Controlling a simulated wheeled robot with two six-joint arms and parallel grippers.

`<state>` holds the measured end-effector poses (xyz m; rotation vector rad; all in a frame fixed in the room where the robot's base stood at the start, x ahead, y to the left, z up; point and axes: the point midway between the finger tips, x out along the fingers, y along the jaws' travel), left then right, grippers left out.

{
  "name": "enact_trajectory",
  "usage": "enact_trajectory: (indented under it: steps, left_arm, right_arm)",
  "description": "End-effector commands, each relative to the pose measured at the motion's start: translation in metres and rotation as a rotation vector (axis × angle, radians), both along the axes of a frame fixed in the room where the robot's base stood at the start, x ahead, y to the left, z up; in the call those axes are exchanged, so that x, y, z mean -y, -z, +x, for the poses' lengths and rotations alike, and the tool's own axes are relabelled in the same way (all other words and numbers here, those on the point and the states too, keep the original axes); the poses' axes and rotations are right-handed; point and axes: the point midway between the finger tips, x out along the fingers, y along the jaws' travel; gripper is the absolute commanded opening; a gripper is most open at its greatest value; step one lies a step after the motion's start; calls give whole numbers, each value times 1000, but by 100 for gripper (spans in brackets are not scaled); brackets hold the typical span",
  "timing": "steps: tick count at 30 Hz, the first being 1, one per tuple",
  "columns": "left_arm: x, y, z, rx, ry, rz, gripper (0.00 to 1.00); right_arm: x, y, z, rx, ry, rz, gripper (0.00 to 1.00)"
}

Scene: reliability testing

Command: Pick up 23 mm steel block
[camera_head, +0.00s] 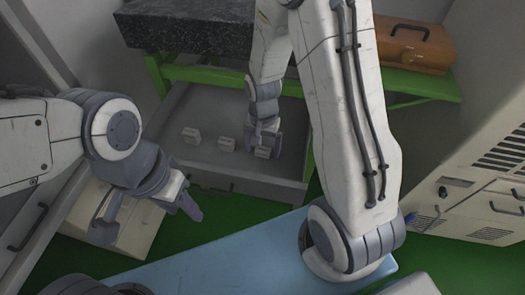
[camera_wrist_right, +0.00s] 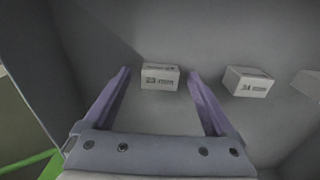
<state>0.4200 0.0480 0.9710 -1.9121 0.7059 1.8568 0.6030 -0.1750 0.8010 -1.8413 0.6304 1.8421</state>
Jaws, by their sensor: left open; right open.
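Three small pale metal blocks sit in a row on the floor of an open grey drawer (camera_head: 207,163): a left one (camera_head: 191,135), a middle one (camera_head: 226,144) and a right one (camera_head: 263,153). Their printed labels are too small to read surely. My right gripper (camera_head: 263,146) is open and reaches down into the drawer over the right block. In the right wrist view, that block (camera_wrist_right: 160,77) lies between the open fingertips with gaps on both sides. Another block (camera_wrist_right: 248,82) lies to its right. My left gripper (camera_head: 147,218) is open and empty, outside the drawer.
The drawer hangs in a green-framed bench with a dark stone slab (camera_head: 190,25) on top. A brown case (camera_head: 410,48) stands on the bench at right. A beige cabinet (camera_head: 480,165) is on the right, a beige box (camera_head: 115,215) at left.

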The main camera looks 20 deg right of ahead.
Motion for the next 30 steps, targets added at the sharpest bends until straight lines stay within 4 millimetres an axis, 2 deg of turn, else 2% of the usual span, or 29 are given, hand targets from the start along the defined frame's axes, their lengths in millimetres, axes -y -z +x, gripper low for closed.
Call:
enact_trajectory:
  steps: [2,3,9,20,26,29,30]
  left_arm:
    - [0,0,0,0,0,0,50]
    - [0,0,0,0,0,0,50]
    - [0,0,0,0,0,0,50]
    - [0,-1,0,0,0,0,50]
    - [0,-3,0,0,0,0,50]
    - [0,-5,0,0,0,0,50]
    - [0,-4,0,0,0,0,50]
  right_arm:
    - [0,0,0,0,0,0,90]
    - [0,0,0,0,0,0,75]
    - [0,-1,0,0,0,0,0]
    - [0,-5,1,3,0,0,0]
    - [0,-26,1,6,0,0,0]
    - [0,-47,2,9,0,0,0]
    - [6,-50,-8,4,4,1,0]
